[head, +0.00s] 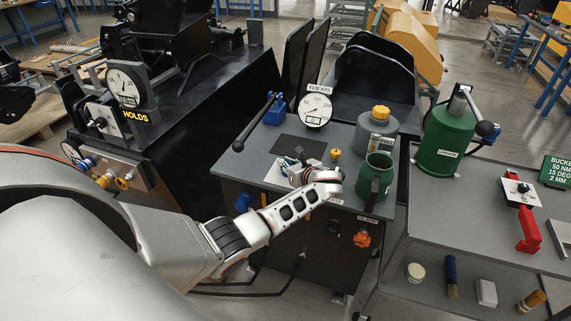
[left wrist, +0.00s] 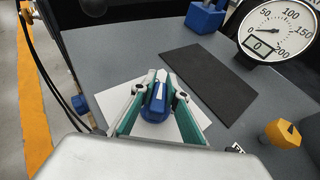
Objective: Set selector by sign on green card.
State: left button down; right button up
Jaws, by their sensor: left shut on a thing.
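The selector is a blue knob (left wrist: 157,103) with a white pointer mark, on a white plate (left wrist: 200,116) on the grey cart top. My left gripper (left wrist: 156,95) is shut on the knob, with a teal-lined finger on each side. In the head view my left gripper (head: 297,168) is over the white plate (head: 274,174) and mostly hides the knob. The plate's markings are not readable. The green card (head: 556,171) stands at the right edge and reads "BUCKET", "50 NM", "15 DEG", "2 MM". My right gripper is not in view.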

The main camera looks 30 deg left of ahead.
pick_arm(q)
jog(key=c, duration=2)
grip_release()
jog(key=shift+d, duration=0.1)
jog(key=shift+s+d+r, duration=0.1)
jog(key=shift+s+d, duration=0.1)
jog(key=shift+d, duration=0.15)
jog(key=v, duration=1.1)
jog(key=shift+s, duration=0.1)
jog(key=shift+a, duration=0.1)
